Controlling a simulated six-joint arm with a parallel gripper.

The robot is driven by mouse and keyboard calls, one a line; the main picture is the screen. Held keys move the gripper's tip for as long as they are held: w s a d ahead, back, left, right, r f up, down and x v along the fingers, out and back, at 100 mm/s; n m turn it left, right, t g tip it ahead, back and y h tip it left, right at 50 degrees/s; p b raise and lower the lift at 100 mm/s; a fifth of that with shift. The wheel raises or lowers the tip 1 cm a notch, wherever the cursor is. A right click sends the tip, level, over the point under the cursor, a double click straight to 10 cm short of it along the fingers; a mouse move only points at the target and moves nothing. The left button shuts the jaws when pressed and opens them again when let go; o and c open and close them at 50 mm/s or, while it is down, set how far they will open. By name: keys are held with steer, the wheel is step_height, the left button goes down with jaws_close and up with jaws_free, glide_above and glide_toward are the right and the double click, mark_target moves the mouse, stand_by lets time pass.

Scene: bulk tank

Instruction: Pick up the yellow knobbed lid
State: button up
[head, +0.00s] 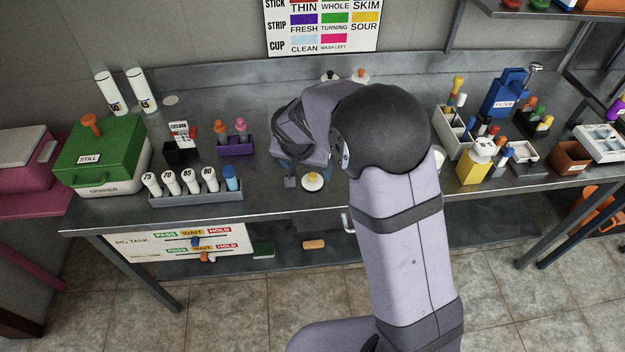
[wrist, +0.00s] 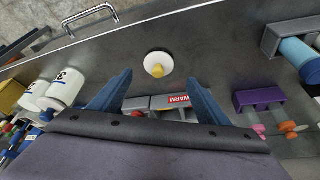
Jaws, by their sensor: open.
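The yellow knobbed lid is a small white disc with a yellow knob. In the head view the lid (head: 313,182) lies flat on the grey counter near its front edge. In the wrist view the lid (wrist: 159,62) sits just beyond the fingertips, about centred between them. My gripper (wrist: 160,76) is open, with its two blue fingers spread and nothing between them. In the head view my arm hides most of the gripper, which is left of and behind the lid. How high the fingers are above the counter is hard to tell.
A grey item labelled WARM (wrist: 172,102) shows between the fingers, nearer the palm. A grey rack of white cylinders (head: 195,190) stands left of the lid, with a purple holder (head: 236,146) behind. White bottles (wrist: 62,85) show left in the wrist view. Counter around the lid is clear.

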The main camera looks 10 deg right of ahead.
mark_target(312, 175)
steer(key=shift+w+d+p+x, duration=0.15)
steer(key=shift+p+x, duration=0.5)
steer(key=shift+x, duration=0.6)
steer(key=shift+w+d+p+x, duration=0.1)
steer(key=shift+p+x, duration=0.5)
steer(key=shift+x, duration=0.65)
steer(key=shift+w+f, duration=0.2)
steer(key=shift+f, duration=0.35)
steer(key=c, duration=1.1)
